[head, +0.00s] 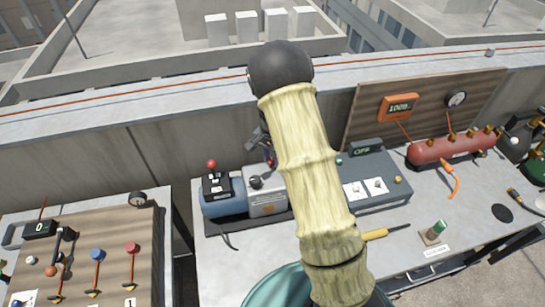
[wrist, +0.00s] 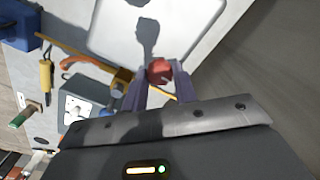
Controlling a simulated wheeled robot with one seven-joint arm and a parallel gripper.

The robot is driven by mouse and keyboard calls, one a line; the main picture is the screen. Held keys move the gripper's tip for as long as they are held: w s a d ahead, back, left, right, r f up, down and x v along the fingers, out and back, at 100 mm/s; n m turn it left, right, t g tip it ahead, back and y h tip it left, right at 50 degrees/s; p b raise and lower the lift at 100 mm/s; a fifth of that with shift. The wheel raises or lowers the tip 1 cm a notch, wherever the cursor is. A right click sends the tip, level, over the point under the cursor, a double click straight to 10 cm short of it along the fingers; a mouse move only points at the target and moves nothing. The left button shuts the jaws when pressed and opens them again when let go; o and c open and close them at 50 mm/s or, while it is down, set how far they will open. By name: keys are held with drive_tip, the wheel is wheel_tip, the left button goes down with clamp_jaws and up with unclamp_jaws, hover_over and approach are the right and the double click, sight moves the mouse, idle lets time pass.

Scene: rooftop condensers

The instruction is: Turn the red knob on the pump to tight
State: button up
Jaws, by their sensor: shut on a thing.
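In the wrist view a red knob (wrist: 159,70) sits between the two fingertips of my gripper (wrist: 156,78), which is shut on it. In the head view my gripper (head: 262,145) is partly hidden behind my arm, above the back of the bench, and the knob it holds is mostly hidden there. The blue and grey unit (head: 225,203), which looks like the pump, stands left of my arm. It has a red ball-topped part (head: 212,163) on its black top and a black knob (head: 255,182). I cannot read any tightness mark.
A grey box with an OFF display (head: 372,180) stands right of my arm. A yellow-handled screwdriver (head: 375,234) and a green-topped item (head: 438,228) lie farther forward. A red tank with brass valves (head: 450,147) is at right. A wooden valve board (head: 75,270) is at left.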

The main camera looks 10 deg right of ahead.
drive_tip(key=shift+w+r, duration=0.1)
drive_tip(key=o, duration=1)
wheel_tip(320, 180, up, 17)
drive_tip(key=b, duration=0.3)
drive_tip(key=shift+r, duration=0.15)
drive_tip(key=s+f+n+t, duration=0.1)
drive_tip(key=s+f+n, duration=0.1)
drive_tip(key=s, duration=0.5)
drive_tip(key=s+f+n, duration=0.2)
drive_tip(key=s+n, duration=0.2)
drive_tip(key=s, duration=0.3)
drive_tip(key=s+f+n+t, duration=0.1)
drive_tip(key=s+f+n, duration=0.1)
drive_tip(key=s, duration=0.6)
drive_tip(key=shift+s+d+f+n+t, duration=0.15)
drive_tip(key=shift+f+n+t, duration=0.15)
drive_tip(key=shift+n, duration=0.3)
